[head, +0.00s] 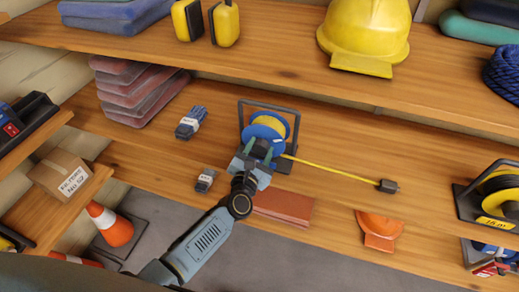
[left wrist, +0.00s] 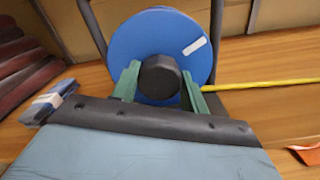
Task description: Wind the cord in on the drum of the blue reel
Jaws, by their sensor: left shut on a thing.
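The blue reel (head: 279,126) stands upright in a dark frame on the middle shelf, with yellow cord on its drum. A yellow cord (head: 335,170) runs out from it to the right along the shelf and ends in a dark plug (head: 388,186). My left gripper (head: 259,153) is at the reel's front. In the left wrist view the blue reel (left wrist: 196,68) fills the middle, and the green fingers of my left gripper (left wrist: 163,84) are shut on its dark round knob (left wrist: 160,76). A white mark shows on the reel's face. My right gripper is not in view.
A second reel with yellow cord (head: 502,190) stands at the far right. Small labelled packs (head: 190,123) and folded red cloths (head: 137,92) lie to the left. A yellow hard hat (head: 366,35) sits on the shelf above. An orange cap (head: 379,230) is below the cord.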

